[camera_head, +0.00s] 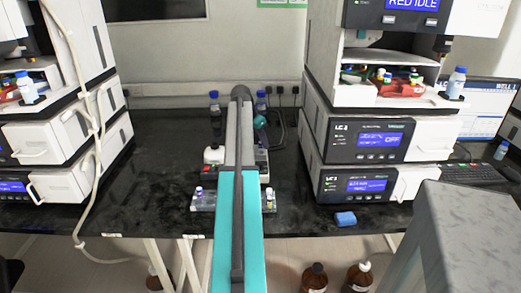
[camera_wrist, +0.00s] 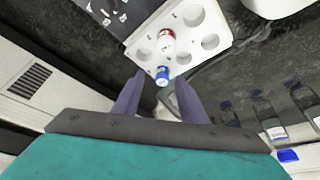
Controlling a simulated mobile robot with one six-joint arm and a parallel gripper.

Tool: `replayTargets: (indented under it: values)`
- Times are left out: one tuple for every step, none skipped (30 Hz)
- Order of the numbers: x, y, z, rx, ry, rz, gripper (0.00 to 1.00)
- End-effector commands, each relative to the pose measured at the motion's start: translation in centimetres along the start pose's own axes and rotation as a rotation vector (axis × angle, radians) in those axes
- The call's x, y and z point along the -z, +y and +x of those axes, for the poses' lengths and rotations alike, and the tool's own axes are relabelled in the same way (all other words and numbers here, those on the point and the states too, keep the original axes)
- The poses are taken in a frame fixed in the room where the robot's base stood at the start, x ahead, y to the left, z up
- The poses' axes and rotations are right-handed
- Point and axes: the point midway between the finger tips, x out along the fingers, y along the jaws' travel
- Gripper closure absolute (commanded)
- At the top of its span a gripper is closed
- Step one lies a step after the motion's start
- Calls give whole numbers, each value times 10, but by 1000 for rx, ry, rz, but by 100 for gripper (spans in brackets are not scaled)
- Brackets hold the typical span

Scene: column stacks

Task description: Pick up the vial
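In the wrist view, a vial with a blue cap (camera_wrist: 162,73) stands at the near edge of a white rack (camera_wrist: 139,48) with round holes. A second vial with a red and white top (camera_wrist: 166,41) stands just beyond it in the same rack. My gripper (camera_wrist: 160,84) is open, its two fingers spread with nothing held. The blue-capped vial shows in the gap between the fingertips, and I cannot tell how far it is below or beyond them. In the head view my arm covers the gripper. Small vials (camera_head: 198,191) (camera_head: 270,194) show on a pale rack (camera_head: 204,203) either side of my arm.
The dark bench (camera_head: 160,170) is mostly clear to the left of my arm. Instrument stacks (camera_head: 362,140) (camera_head: 58,135) stand on both sides. Blue-capped bottles (camera_head: 214,103) stand at the back. A blue block (camera_head: 345,218) lies near the front edge. Bottles (camera_wrist: 268,115) show at right in the wrist view.

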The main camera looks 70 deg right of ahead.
Motion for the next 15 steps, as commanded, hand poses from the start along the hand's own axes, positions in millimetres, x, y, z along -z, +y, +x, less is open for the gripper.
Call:
replayTargets:
  values:
    - [0, 0, 0, 0, 0, 0, 62]
    - [0, 0, 0, 0, 0, 0, 62]
    - [0, 0, 0, 0, 0, 0, 62]
    - [0, 0, 0, 0, 0, 0, 62]
    - [0, 0, 0, 0, 0, 0, 62]
    - [0, 0, 0, 0, 0, 0, 62]
    - [0, 0, 0, 0, 0, 0, 62]
    - [0, 0, 0, -1, 0, 0, 62]
    - [0, 0, 0, -1, 0, 0, 67]
    - [0, 0, 0, -1, 0, 0, 72]
    - [0, 0, 0, -1, 0, 0, 77]
    - [0, 0, 0, -1, 0, 1, 84]
    - [0, 0, 0, -1, 0, 1, 89]
    - [0, 0, 0, -1, 0, 1, 94]
    - [0, 1, 0, -1, 0, 1, 100]
